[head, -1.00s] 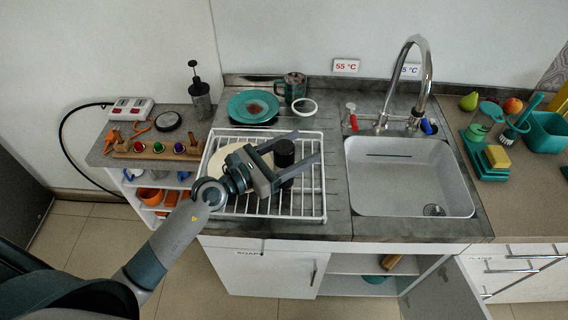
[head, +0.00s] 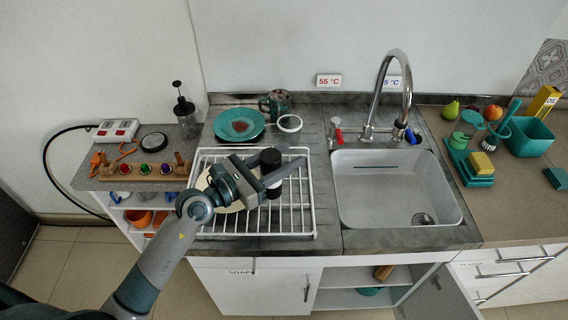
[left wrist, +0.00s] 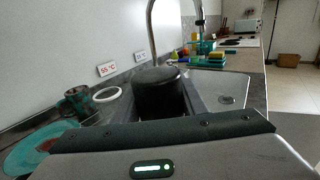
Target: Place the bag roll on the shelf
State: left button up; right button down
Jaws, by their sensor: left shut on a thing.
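A black upright cylinder, which I take to be the bag roll (head: 270,158), is between the fingers of my left gripper (head: 292,161). The gripper is shut on it above the white wire dish rack (head: 307,234). A finger hides the roll's middle. The left wrist view shows its dark top and side (left wrist: 162,92) close up. An open shelf unit (head: 118,212) with orange things in it stands at the lower left. Another open shelf space (head: 335,279) is under the sink. I cannot tell which shelf the task means. My right gripper is not in view.
The sink (head: 395,190) and its tall tap (head: 401,82) are right of the rack. A teal plate (head: 238,124), a mug (head: 277,103) and a white ring (head: 289,123) lie behind it. An open cabinet door (head: 437,293) juts out below the sink.

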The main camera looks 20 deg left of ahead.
pick_arm(q)
jog(key=s+d+r, duration=0.7)
jog(key=s+r, duration=0.1)
jog(key=s, duration=0.1)
jog(key=shift+d+r+b, duration=0.15)
jog(key=shift+b, duration=0.3)
